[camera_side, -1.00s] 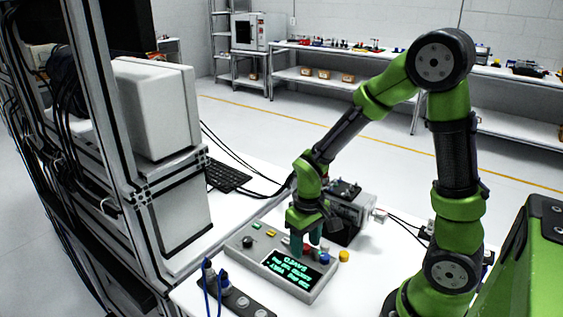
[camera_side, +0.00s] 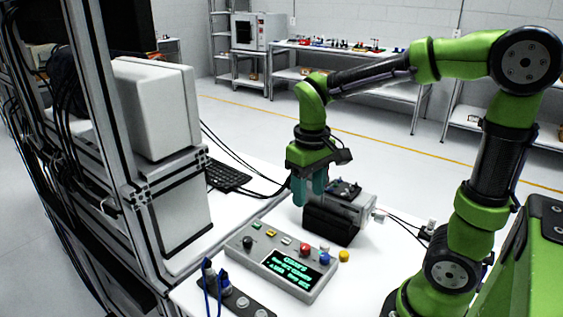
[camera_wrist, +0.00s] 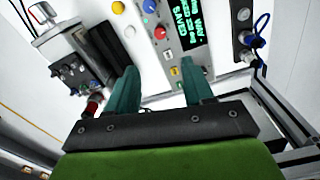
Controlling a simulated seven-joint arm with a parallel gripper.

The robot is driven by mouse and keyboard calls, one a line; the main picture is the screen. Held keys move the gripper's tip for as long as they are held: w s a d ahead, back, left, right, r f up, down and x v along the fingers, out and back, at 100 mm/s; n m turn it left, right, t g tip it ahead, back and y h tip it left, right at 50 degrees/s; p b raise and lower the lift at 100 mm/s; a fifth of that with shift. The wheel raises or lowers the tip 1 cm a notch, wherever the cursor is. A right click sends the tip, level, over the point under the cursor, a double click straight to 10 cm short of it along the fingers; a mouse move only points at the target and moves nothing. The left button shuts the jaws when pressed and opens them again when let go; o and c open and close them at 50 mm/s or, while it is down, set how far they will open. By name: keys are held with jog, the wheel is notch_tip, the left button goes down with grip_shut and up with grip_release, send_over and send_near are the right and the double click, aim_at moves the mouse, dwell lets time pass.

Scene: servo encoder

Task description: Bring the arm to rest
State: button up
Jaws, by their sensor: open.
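My gripper (camera_side: 309,190) is open and empty, with teal fingers pointing down. It hangs in the air above the table, over the area behind the control box and beside the dark motor unit. In the wrist view its two fingers (camera_wrist: 162,90) stand apart with nothing between them. The box also shows at the top of the wrist view (camera_wrist: 172,68). My forearm reaches out nearly level.
The motor unit (camera_side: 330,222) stands behind the box, with cables to its right. A connector strip with blue cables (camera_side: 240,300) lies in front. A keyboard (camera_side: 228,175) and a rack frame (camera_side: 120,150) are on the left. The air around my gripper looks clear.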

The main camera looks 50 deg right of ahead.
jog(key=shift+r, duration=0.95)
jog(key=shift+w, duration=0.1)
jog(key=s+a+r+m+t+y, duration=0.1)
jog(key=s+a+r+t+y, duration=0.1)
jog(key=s+a+t, duration=0.3)
jog(key=shift+s+a+r+m+t, duration=0.3)
jog(key=shift+s+r+m+t, duration=0.15)
jog(key=shift+t, duration=0.65)
